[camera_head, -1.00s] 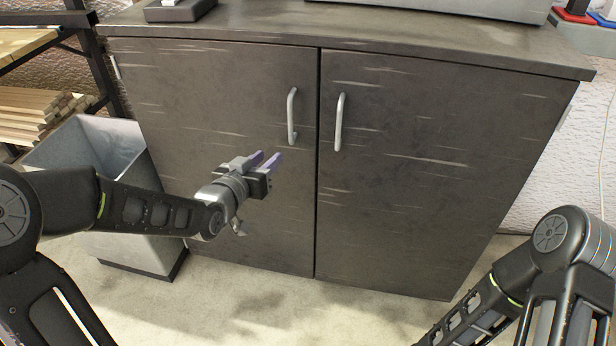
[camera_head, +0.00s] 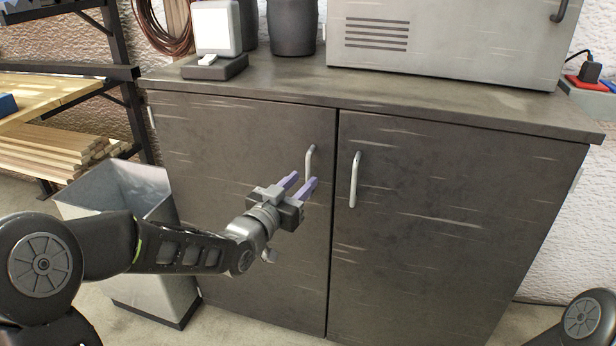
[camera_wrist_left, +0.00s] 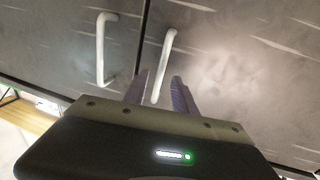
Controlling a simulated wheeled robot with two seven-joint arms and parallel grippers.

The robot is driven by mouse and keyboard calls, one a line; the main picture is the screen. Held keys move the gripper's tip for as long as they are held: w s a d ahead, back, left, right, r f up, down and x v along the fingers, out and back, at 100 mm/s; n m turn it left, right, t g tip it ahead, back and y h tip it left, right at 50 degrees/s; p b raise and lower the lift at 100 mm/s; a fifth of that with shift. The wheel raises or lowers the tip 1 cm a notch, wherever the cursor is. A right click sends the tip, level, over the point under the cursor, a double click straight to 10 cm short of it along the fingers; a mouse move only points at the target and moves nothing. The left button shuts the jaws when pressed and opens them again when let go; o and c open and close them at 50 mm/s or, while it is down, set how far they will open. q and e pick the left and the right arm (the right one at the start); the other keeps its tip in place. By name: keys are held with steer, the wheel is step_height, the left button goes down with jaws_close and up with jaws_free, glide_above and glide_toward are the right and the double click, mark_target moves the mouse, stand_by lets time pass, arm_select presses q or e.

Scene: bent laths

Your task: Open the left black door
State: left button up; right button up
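The left black door (camera_head: 240,150) of the cabinet is closed, flush with the right black door (camera_head: 450,190). Its upright silver handle (camera_head: 312,158) is near its right edge. My left gripper (camera_head: 303,182) is in front of this door, its purple fingers open and pointing at the handle's lower part. In the left wrist view, which appears upside down, the left door's handle (camera_wrist_left: 162,65) lies in line with the gap between the open fingers (camera_wrist_left: 158,92). Whether they touch it I cannot tell. My right gripper is out of view.
The right door's handle (camera_head: 354,180) is close beside. A grey bin (camera_head: 120,190) stands left of the cabinet, behind my left arm. The worktop (camera_head: 300,88) overhangs the doors and carries a grey box-like appliance (camera_head: 440,45). Wood lies on a shelf (camera_head: 50,150) at left.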

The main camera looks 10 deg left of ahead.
mark_target(307, 177)
arm_select(q)
steer(key=shift+x, duration=1.85)
jaws_close()
